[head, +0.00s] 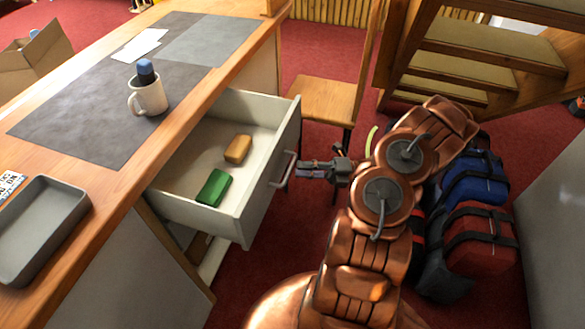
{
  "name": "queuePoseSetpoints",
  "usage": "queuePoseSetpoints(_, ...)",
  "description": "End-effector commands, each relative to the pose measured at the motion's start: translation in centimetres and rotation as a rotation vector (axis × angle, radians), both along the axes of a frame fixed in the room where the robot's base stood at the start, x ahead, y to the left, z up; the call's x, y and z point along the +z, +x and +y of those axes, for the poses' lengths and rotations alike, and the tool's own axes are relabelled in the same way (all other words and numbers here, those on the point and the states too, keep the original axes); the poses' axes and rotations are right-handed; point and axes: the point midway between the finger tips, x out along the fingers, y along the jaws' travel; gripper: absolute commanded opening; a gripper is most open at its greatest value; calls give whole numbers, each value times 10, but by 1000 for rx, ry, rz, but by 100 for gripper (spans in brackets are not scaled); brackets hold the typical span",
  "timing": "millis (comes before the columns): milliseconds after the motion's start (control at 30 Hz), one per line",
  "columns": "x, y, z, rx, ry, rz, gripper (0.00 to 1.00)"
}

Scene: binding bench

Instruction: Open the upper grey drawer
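The upper grey drawer (266,190) is pulled far out of the wooden bench, and its inside shows from above. A green block (214,188) and a tan block (238,149) lie on its floor. Its bar handle (287,171) is on the front face. My gripper (300,171) is at the handle, reaching it from the right. Its fingertips are small and dark here, and I cannot tell whether they are closed around the bar.
A grey tray (78,215), a mug (148,96) with a blue-topped item, and dark mats (75,130) are on the bench top. A wooden chair (322,100) stands behind the drawer. Blue and red bags (480,235) lie on the red carpet right of my arm.

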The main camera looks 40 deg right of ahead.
Motion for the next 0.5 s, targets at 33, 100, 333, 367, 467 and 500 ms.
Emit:
queuePoseSetpoints(33, -3, -5, -10, -4, -3, 0, 23)
queuePoseSetpoints(100, -5, -12, -21, -3, 0, 1, 23)
queuePoseSetpoints(333, -10, -30, -50, -2, -2, -1, 23)
queuePoseSetpoints(367, -10, -31, -53, -3, -1, -1, 23)
queuePoseSetpoints(467, -12, -35, -59, -2, -2, 0, 23)
queuePoseSetpoints(500, -12, -36, -61, -2, -2, 0, 23)
